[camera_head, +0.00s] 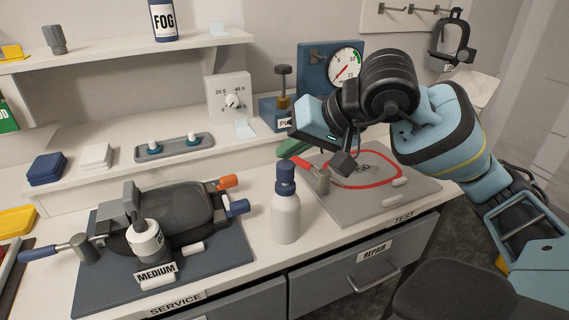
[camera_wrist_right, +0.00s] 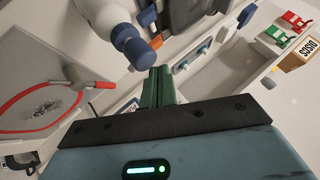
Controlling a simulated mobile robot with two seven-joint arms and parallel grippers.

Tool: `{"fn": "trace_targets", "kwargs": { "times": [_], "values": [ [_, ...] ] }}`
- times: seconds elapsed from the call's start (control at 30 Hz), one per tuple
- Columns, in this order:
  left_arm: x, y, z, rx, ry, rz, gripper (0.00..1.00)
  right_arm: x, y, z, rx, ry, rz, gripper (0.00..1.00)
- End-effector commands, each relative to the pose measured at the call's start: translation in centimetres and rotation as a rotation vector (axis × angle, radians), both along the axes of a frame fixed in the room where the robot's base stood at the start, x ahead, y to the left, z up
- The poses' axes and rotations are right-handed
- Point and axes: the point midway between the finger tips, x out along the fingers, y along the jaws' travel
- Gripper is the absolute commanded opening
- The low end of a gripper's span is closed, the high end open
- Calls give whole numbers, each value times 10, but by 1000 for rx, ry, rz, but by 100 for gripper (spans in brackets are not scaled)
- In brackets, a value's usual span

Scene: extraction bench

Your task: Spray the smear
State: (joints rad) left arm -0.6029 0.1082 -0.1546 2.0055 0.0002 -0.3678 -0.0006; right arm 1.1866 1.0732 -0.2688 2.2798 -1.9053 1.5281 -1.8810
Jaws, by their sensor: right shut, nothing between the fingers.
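The smear (camera_head: 365,170) is a dark scribble inside a red outline on the grey board (camera_head: 420,190) marked TEST. The smear also shows at the left of the right wrist view (camera_wrist_right: 40,108). A white bottle with a blue cap (camera_head: 286,215) stands upright on the bench left of that board. Its blue top also shows in the right wrist view (camera_wrist_right: 132,45). My right gripper (camera_head: 290,150) has green fingers, shut and empty, behind the bottle and above the bench. The fingers appear near the cap in the wrist view (camera_wrist_right: 158,76), but contact is not visible. My left gripper is out of view.
A hammer-like tool with a red handle (camera_head: 321,180) lies at the board's left edge. A dark device (camera_head: 180,212) sits on the MEDIUM mat (camera_head: 225,255) at left. A pressure gauge (camera_head: 345,66) stands behind. Bare bench lies around the bottle.

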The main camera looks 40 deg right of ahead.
Motion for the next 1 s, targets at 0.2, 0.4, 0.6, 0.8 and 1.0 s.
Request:
{"fn": "trace_targets", "kwargs": {
  "times": [0.2,0.4,0.6,0.8,1.0],
  "values": [
    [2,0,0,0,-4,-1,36,0,0,0,0,-1,-1,0],
    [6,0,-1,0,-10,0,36,0,0,-2,0,0,0,0],
    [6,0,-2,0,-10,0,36,0,0,-4,0,0,0,0],
    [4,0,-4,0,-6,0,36,0,0,-6,0,0,0,0],
    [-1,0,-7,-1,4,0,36,0,0,-8,0,0,0,0]
  ]
}}
